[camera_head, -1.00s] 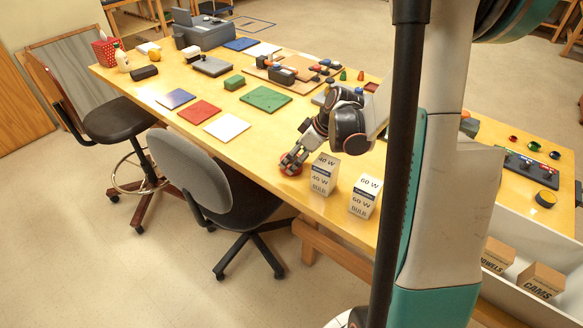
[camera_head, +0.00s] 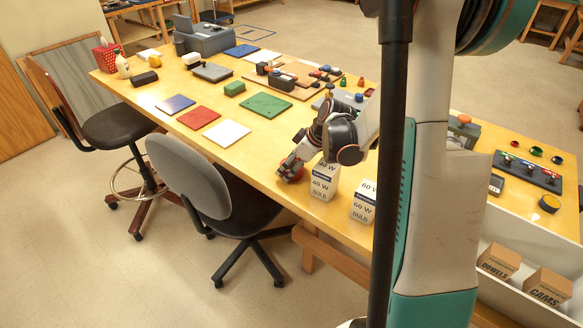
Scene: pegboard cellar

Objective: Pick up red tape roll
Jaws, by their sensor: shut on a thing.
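The red tape roll (camera_head: 293,176) is at the near edge of the wooden table, left of the 40 W bulb box (camera_head: 323,184). My gripper (camera_head: 288,172) comes down from the upper right and is shut on the roll. The fingers cover much of the roll, so only red parts of it show around and below them. Whether the roll touches the table cannot be told.
The 40 W box stands close to the right of my gripper, with a 60 W bulb box (camera_head: 363,203) beyond it. Red (camera_head: 198,117), white (camera_head: 227,132) and green (camera_head: 266,105) panels lie left and behind. A grey chair (camera_head: 190,172) stands at the near edge.

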